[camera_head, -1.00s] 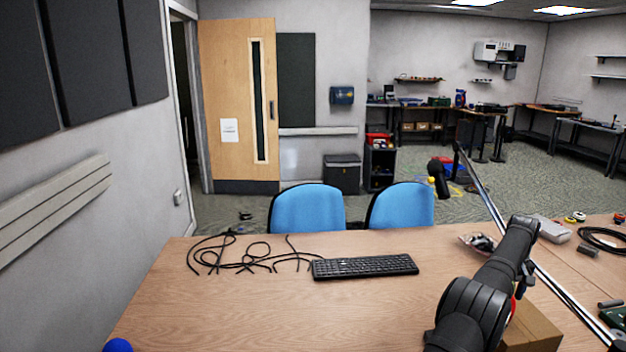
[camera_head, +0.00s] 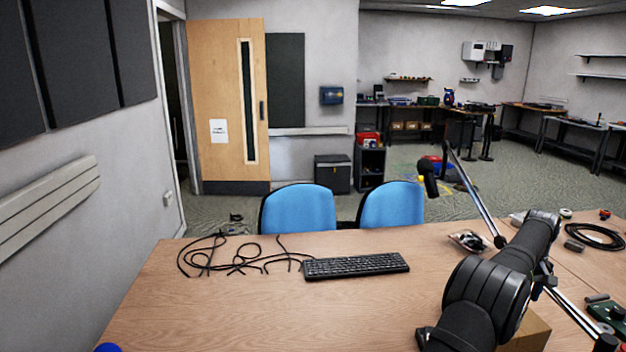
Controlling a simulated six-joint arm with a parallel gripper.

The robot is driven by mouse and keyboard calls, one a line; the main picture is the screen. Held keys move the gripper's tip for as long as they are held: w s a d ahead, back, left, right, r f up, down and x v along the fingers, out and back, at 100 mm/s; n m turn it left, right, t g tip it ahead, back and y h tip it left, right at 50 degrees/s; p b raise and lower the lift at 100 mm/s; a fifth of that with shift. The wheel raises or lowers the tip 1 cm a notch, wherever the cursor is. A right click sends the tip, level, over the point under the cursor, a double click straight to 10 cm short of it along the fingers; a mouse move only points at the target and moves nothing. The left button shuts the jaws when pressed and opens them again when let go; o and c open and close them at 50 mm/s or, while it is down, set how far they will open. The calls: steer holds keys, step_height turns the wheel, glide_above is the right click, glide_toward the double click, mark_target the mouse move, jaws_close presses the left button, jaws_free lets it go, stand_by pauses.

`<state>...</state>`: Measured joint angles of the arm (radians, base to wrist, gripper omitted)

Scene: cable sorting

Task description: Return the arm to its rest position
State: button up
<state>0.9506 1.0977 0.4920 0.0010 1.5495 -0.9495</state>
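My black arm (camera_head: 487,298) rises from the bottom right of the view and is folded, its forearm (camera_head: 530,240) reaching up and away over the right part of the table. I cannot make out my gripper's fingers; the end of the arm is hidden behind its own links. Several thin black cables (camera_head: 236,266) lie in a loose tangle at the left back of the wooden table (camera_head: 260,315). Nothing of my arm touches them.
A black keyboard (camera_head: 356,266) lies right of the cables. A microphone (camera_head: 427,178) on a metal boom (camera_head: 475,193) stands close to my arm, partly hidden by it. A cardboard box (camera_head: 530,334) sits beneath my arm. A coiled black cable (camera_head: 594,236) lies far right. The table's front middle is clear.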

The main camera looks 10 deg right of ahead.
steer(key=w+a+f+n, duration=0.1)
steer(key=w+a+n, duration=0.1)
steer(key=w+a, duration=0.75)
steer(key=w+a+f+n, duration=0.15)
steer(key=w+a, duration=0.25)
steer(key=a, duration=1)
steer(key=w+a+n, duration=0.3)
steer(key=w+a, duration=0.4)
steer(key=a, duration=0.4)
steer(key=a+f+n, duration=0.2)
steer(key=a, duration=1.8)
steer(key=s+a+f+n, duration=0.1)
steer(key=a+f+n, duration=0.1)
steer(key=a, duration=1.9)
steer(key=shift+s+n, duration=0.2)
steer(key=shift+n, duration=0.65)
